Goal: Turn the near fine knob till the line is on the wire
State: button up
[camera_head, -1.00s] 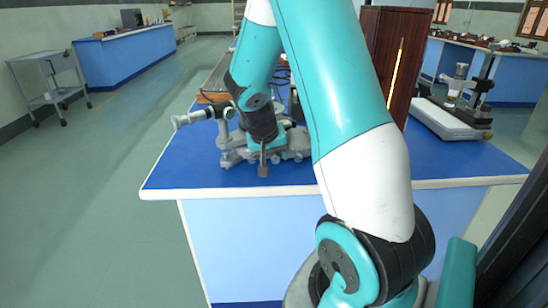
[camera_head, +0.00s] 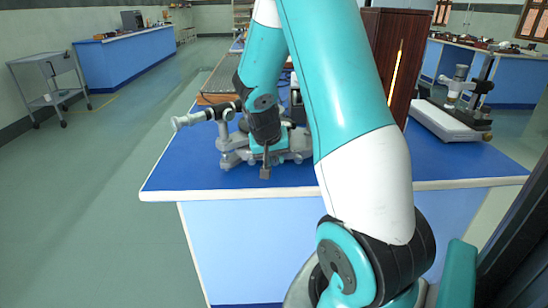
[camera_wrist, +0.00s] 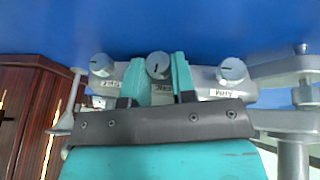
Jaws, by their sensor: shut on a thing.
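The grey spectrometer (camera_head: 232,156) stands on the blue bench (camera_head: 190,178), its telescope tube (camera_head: 190,119) pointing left. In the wrist view three round grey knobs with dark index marks show in a row, each with a small label. My gripper (camera_wrist: 158,72) has its teal fingers on either side of the middle knob (camera_wrist: 157,65) and is shut on it. The left knob (camera_wrist: 102,65) and right knob (camera_wrist: 232,70) are free. I cannot read the labels surely. The line and wire are not visible.
A dark wooden cabinet (camera_head: 379,62) with a bright vertical slit stands behind on the bench. A microscope-like instrument (camera_head: 455,108) stands at the right. A grey trolley (camera_head: 48,82) and open floor lie to the left.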

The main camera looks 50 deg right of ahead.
jog(key=t+y, duration=0.2)
jog(key=m+t+b, duration=0.1)
jog(key=shift+s+d+t+y, duration=0.3)
jog(key=shift+s+d+y, duration=0.05)
jog(key=shift+y, duration=0.05)
jog(key=t+y, duration=0.1)
jog(key=m+t+y+b, duration=0.1)
jog(key=t, duration=0.1)
jog(key=shift+s+d+f+y, duration=0.15)
jog(key=shift+s+f+y, duration=0.05)
jog(key=shift+y, duration=0.2)
jog(key=shift+t+b, duration=0.3)
jog(key=shift+t, duration=0.1)
jog(key=o, duration=0.9)
jog(key=shift+r, duration=0.1)
jog(key=p+v, duration=0.2)
jog(key=v, duration=1.5)
jog(key=shift+r+p, duration=0.1)
jog(key=shift+p, duration=0.2)
